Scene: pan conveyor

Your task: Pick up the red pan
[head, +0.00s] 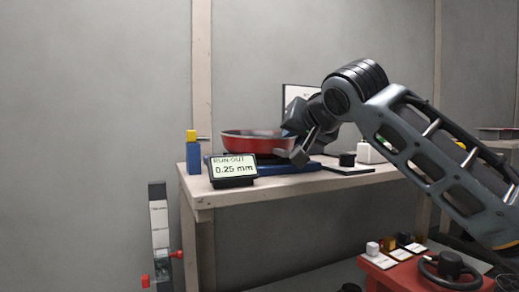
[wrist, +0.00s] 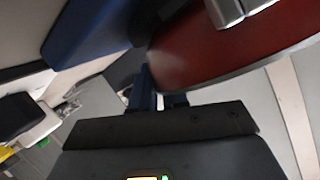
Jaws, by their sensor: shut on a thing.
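The red pan (head: 250,143) is at the left part of the workbench, above a blue base with a dark part between them. I cannot tell whether the pan rests on that part or is just clear of it. My gripper (head: 299,151) is at the pan's right side, shut on it. In the wrist view the red pan (wrist: 265,45) fills the upper right, with a bright metal piece at the top edge. My gripper (wrist: 160,98) shows below it, its fingers partly hidden. The exact contact with the pan is hidden in both views.
A display (head: 233,170) reading 0.25 mm stands in front of the blue base (head: 292,168). A black block (head: 347,159) and a white bottle (head: 365,153) stand to the right. A red cart (head: 405,280) is below right.

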